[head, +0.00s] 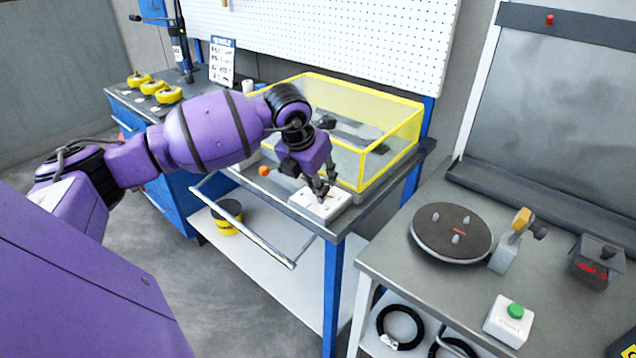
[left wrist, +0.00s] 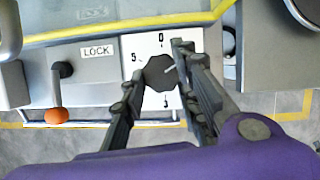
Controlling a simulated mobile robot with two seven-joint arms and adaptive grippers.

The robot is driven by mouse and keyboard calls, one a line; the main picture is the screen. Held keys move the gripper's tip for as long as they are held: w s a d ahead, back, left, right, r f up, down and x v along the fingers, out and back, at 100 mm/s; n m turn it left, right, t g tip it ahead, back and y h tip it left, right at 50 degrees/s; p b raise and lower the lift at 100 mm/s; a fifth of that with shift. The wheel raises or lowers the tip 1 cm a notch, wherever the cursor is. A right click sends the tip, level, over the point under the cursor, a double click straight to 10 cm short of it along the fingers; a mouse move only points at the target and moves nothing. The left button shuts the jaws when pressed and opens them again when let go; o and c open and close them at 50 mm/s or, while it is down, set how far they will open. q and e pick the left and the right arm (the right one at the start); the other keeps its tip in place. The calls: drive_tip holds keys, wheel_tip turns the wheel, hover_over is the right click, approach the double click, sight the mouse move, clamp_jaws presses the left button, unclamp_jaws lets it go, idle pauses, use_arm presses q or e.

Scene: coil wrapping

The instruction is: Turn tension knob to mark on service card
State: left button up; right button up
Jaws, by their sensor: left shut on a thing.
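My left gripper (head: 321,188) reaches down to a white dial plate (head: 311,205) at the front of the yellow-framed machine. In the left wrist view its fingers (left wrist: 161,82) are shut on a dark round knob (left wrist: 156,76), one on each side. The white line on the knob points right and slightly up. The plate (left wrist: 133,46) carries a 0 at the top and a 5 at the left; the other marks are partly hidden or hard to read. A printed card (head: 222,62) stands at the back of the left bench, its text too small to read. My right gripper is not in view.
Beside the dial are an orange-knobbed lever (left wrist: 57,114) and a LOCK label (left wrist: 97,50). The yellow-framed guard (head: 390,140) rises behind the gripper. A round turntable (head: 451,233) and green button box (head: 509,322) stand on the right bench. Yellow coils (head: 168,95) lie at left.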

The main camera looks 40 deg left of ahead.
use_arm(q)
drive_tip(key=o, duration=1)
drive_tip(key=shift+a, duration=0.3)
drive_tip(key=shift+d+r, duration=0.1)
drive_tip(key=shift+r, duration=0.05)
drive_tip(key=v, duration=1.1)
drive_tip(key=shift+s+r, duration=0.15)
drive_tip(key=shift+r, duration=0.2)
